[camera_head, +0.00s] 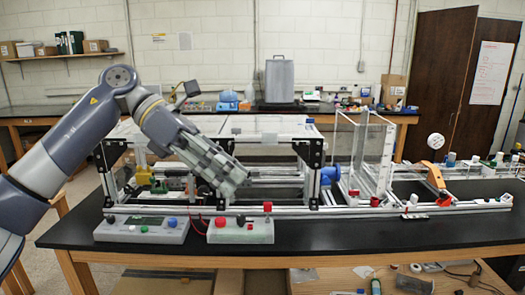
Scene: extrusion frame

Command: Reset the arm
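My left arm (80,130) comes in from the left edge, rises to an elbow and bends down to the right. My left gripper (235,183) points down and right in front of the extrusion frame (313,165), above the small control boxes. Its fingers are seen from the side, so I cannot tell whether they are apart or together. No object shows clearly in it. It hides part of the frame's left half, and I cannot tell whether it touches the frame. My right gripper is not in view.
A control box with coloured buttons (140,229) and a smaller box with red knobs (240,232) stand at the front of the black table (400,232). Clear panels (368,155) and an orange part (432,174) sit right of the frame. The table's front right is fairly clear.

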